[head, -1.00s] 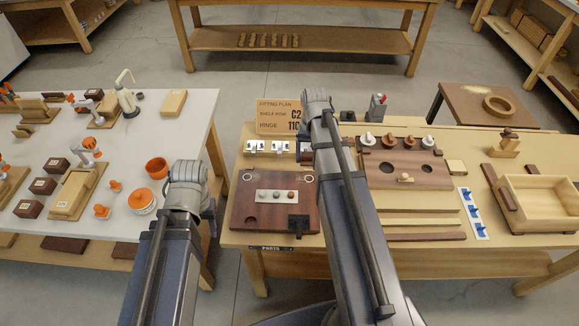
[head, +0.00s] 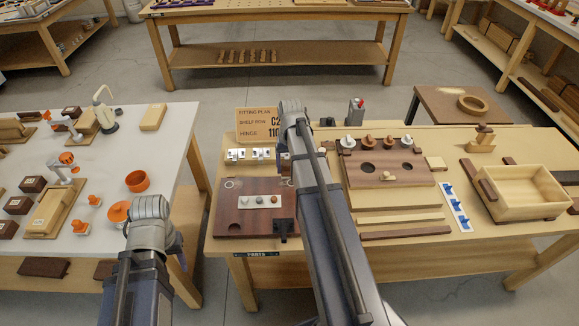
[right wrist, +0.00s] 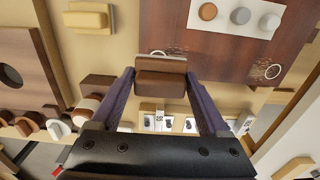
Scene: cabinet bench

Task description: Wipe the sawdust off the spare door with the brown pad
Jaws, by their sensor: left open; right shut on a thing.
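The brown pad (right wrist: 160,82) is between the fingers of my right gripper (right wrist: 160,76), which is shut on it. The spare door (head: 232,207) is a dark brown panel lying flat at the bench's left end, with a white strip of three knobs on it. It also shows in the right wrist view (right wrist: 215,45); the pad overlaps its edge there, and I cannot tell whether they touch. Pale speckles of sawdust (right wrist: 176,51) show beside the pad. In the head view my right arm hides its gripper. My left gripper (head: 176,254) is open and empty, low by the white table.
A two-hole panel with knobs (head: 385,178) lies right of my right arm. A blue-hook strip (head: 455,207) and an open wooden box (head: 525,190) are farther right. Small hinges (head: 250,155) and the sign (head: 258,123) stand behind the door. The white table (head: 160,170) is left.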

